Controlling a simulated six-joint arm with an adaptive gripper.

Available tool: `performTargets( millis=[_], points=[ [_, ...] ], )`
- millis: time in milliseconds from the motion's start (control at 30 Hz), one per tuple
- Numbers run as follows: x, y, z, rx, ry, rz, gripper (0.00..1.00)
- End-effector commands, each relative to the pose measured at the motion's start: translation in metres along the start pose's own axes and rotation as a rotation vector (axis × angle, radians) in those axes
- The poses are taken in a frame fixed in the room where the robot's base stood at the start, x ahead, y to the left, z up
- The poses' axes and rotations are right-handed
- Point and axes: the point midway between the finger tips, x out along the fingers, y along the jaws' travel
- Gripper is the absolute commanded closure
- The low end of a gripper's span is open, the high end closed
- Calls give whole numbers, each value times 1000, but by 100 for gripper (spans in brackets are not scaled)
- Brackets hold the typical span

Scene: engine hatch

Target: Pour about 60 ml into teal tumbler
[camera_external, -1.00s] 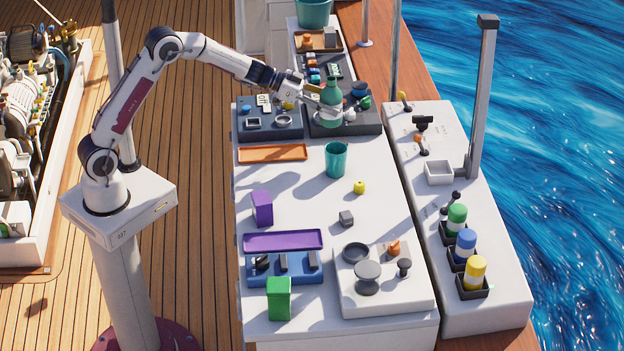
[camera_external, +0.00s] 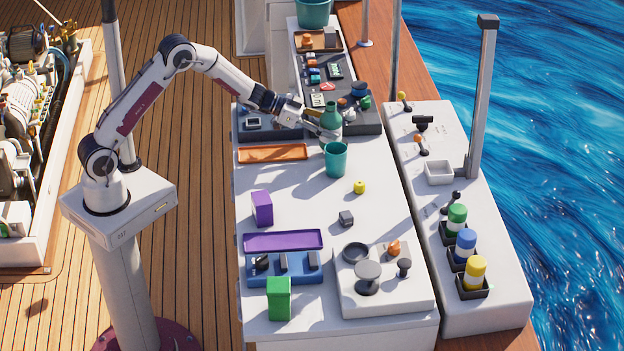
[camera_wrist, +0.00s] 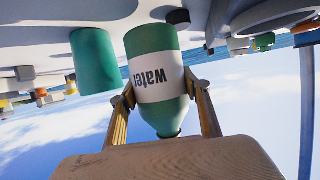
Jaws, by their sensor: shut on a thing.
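The teal tumbler (camera_external: 336,160) stands upright on the white table. It also shows in the wrist view (camera_wrist: 95,62), to the left of the bottle. My gripper (camera_external: 326,133) is shut on a green bottle (camera_external: 331,116), just behind the tumbler in the external view. In the wrist view my gripper (camera_wrist: 166,98) has a finger on each side of the bottle (camera_wrist: 151,42), whose white label reads "water" upside down. The bottle looks about upright in the external view. The liquid inside it cannot be seen, and neither can the inside of the tumbler.
An orange tray (camera_external: 272,153) lies left of the tumbler. A small yellow object (camera_external: 359,187) and a grey cube (camera_external: 346,218) sit in front of it. A purple box (camera_external: 262,208) and purple tray (camera_external: 283,241) are further forward. Dark panels with knobs stand behind.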

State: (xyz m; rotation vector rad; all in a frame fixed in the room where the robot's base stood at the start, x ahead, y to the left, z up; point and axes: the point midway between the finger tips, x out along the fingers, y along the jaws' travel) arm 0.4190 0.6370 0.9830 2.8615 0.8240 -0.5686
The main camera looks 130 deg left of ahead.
Motion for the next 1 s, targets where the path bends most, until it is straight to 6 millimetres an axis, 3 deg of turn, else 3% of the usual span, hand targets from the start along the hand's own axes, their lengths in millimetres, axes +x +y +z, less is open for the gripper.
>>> performTargets(
  millis=[367, 1000],
  points=[
    [-1, 2, -4, 83, -23, -34, 84],
    [0, 10, -7, 441, -126, -183, 84]
  ],
)
